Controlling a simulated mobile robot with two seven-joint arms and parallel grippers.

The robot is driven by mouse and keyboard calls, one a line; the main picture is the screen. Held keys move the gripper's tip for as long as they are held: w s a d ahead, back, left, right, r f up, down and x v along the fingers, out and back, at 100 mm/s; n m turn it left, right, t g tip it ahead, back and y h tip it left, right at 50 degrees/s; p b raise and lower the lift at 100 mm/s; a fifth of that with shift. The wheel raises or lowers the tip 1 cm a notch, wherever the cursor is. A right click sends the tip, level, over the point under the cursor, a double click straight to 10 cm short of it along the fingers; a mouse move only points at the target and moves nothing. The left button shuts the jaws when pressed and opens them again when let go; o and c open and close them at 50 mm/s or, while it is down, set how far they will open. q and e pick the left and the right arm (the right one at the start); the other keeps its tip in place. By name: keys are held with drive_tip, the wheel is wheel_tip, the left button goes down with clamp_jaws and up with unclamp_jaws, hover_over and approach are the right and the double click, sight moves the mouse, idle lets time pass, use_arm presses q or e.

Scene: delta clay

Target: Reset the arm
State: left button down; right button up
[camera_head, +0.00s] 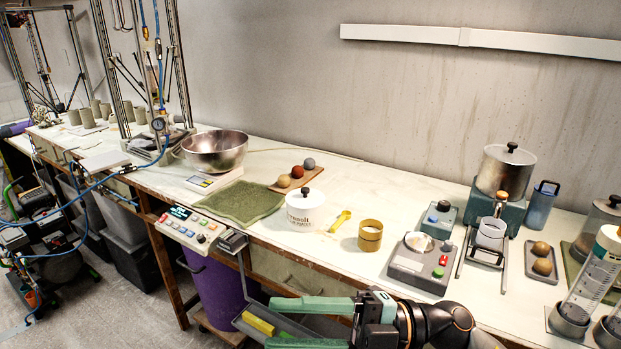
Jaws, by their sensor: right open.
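My right gripper (272,324) shows at the bottom of the head view, its arm coming in from the lower right. Its two green fingers point left and are spread apart, with nothing between them. It is in front of the bench's front edge, over a grey tray (268,330) with yellow and green pieces. My left gripper is not in view.
A control panel (189,229) and purple bin (215,290) are at the front.

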drive_tip(key=w+d+f+m+t+h+p, duration=0.1)
drive_tip(key=w+d+f+m+t+h, duration=0.35)
drive_tip(key=m+t, duration=0.6)
drive_tip(key=w+d+f+m+t+h+p, duration=0.1)
drive_tip(key=w+d+f+m+t+h, duration=0.4)
drive_tip(key=m+t, duration=0.55)
drive_tip(key=s+d+f+m+g+h+p, duration=0.1)
drive_tip(key=s+d+f+m+g+h, duration=0.25)
drive_tip(key=f, duration=0.55)
drive_tip(key=s+d+f+m+g+h, duration=0.2)
drive_tip(key=s+d+f+m+h, duration=0.15)
drive_tip(key=f, duration=0.45)
drive_tip(key=s+d+f+m+g+h, duration=0.1)
drive_tip(key=s+f+g, duration=0.3)
drive_tip(key=s+f, duration=0.5)
drive_tip(key=shift+s+d+f+m+p, duration=0.3)
drive_tip(key=shift+s+d+m+p, duration=0.15)
drive_tip(key=shift+s+d+m, duration=0.2)
drive_tip(key=shift+w, duration=0.1)
